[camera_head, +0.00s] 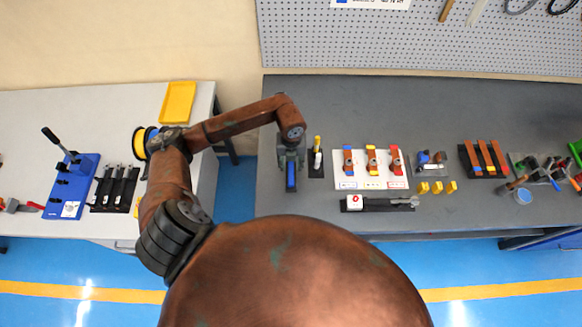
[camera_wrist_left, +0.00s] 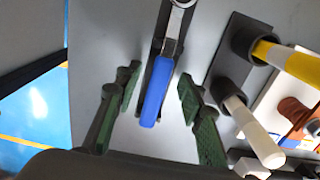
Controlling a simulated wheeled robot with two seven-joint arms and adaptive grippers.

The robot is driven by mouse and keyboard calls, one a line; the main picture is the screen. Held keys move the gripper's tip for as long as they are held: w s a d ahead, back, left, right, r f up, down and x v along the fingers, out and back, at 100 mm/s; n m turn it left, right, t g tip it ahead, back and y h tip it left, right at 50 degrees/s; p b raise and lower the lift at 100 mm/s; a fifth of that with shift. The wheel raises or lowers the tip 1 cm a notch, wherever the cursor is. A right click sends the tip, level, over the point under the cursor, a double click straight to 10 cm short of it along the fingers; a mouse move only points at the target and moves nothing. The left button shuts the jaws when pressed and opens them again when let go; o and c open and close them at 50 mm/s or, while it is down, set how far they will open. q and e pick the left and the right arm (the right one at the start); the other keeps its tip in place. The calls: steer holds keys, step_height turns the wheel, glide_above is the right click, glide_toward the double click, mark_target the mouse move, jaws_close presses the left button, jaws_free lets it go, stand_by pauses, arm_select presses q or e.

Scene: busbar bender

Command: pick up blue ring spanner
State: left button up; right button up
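The blue ring spanner (camera_wrist_left: 157,92) has a blue handle and a metal shank running up to a ring head at the top of the left wrist view. In the head view its blue handle (camera_head: 291,177) shows just below my left gripper (camera_head: 290,157), at the left end of the grey bench. My left gripper (camera_wrist_left: 158,84) is open, with one green-padded finger on each side of the handle. A gap shows between each finger and the handle. My right gripper is in neither view.
A dark holder with a yellow handle (camera_wrist_left: 285,60) and a white handle (camera_wrist_left: 252,132) stands close to the right of the left gripper. Further right is a white board (camera_head: 370,183) with colored parts. The bench edge lies to the left.

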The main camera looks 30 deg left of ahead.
arm_select(q)
steer(key=shift+c, duration=0.4)
jaws_close()
steer(key=shift+r, duration=0.15)
